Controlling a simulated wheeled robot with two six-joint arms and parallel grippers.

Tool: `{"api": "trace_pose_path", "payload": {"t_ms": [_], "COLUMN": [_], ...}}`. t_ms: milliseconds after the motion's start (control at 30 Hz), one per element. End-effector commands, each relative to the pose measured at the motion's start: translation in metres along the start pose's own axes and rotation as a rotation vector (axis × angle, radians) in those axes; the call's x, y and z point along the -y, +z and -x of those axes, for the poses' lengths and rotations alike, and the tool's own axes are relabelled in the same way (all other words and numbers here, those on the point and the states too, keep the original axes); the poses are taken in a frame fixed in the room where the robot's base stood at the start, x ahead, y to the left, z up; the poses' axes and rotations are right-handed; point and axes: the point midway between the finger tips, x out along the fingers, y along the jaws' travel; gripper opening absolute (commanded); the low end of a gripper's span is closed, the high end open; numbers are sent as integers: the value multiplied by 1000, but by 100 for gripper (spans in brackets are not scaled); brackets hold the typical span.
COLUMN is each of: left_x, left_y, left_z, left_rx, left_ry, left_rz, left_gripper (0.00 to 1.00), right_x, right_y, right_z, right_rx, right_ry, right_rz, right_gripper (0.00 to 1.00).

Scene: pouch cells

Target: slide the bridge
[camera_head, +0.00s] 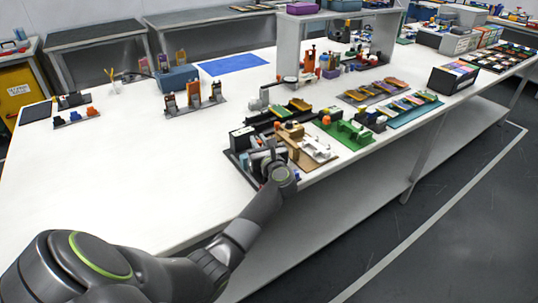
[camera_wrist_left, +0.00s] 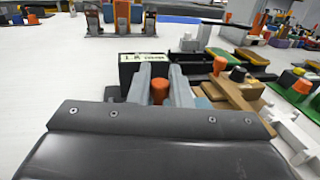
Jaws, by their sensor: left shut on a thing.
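My left gripper (camera_head: 268,157) is at the front edge of the long white table, over a dark fixture plate (camera_head: 236,160). In the left wrist view its two grey fingers (camera_wrist_left: 159,92) stand on either side of an orange knob (camera_wrist_left: 159,88) and are shut on it. The knob's lower part and whatever it is fixed to are hidden by the gripper. Just right of the fingers is a tan block assembly (camera_wrist_left: 235,95), also seen in the head view (camera_head: 291,134). I cannot tell which part is the bridge. My right gripper is out of view.
A black box with a white label (camera_wrist_left: 143,62) stands right behind the fingers. A white fixture (camera_head: 316,149) and a green fixture (camera_head: 347,131) lie to the right. A blue-grey box (camera_head: 178,79) stands further back. The table's left part is mostly clear.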

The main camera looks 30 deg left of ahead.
Motion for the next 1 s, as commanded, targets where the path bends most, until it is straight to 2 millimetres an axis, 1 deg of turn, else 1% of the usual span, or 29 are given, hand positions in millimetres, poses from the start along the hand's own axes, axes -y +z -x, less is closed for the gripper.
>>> {"api": "trace_pose_path", "payload": {"t_ms": [33, 100, 200, 300, 433, 700, 733, 800, 867, 1000], "left_x": [-4, -8, -12, -15, -18, -18, -18, -18, -18, -18], "left_y": [-2, -2, -3, -1, 0, 2, 2, 2, 2, 1], "left_z": [-15, -32, -53, -66, -73, -74, -74, -74, -73, -73], "left_rx": [6, 5, 4, 2, 0, 3, 3, 3, 2, 1], "left_ry": [2, 2, 2, 1, 1, 1, 1, 2, 2, 1], "left_rz": [-2, -2, -3, -1, 1, 1, 1, 1, 1, 1], "left_gripper": [0, 0, 0, 0, 0, 0, 22, 31, 37, 37], "right_x": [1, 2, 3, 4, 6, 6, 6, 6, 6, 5], "right_y": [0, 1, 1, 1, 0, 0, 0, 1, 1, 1], "right_z": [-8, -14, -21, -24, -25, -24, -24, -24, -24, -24], "right_rx": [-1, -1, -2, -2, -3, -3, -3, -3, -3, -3], "right_ry": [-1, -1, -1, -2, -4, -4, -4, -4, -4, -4], "right_rz": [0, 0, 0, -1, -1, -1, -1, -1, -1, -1], "right_gripper": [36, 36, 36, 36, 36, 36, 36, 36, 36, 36]}}
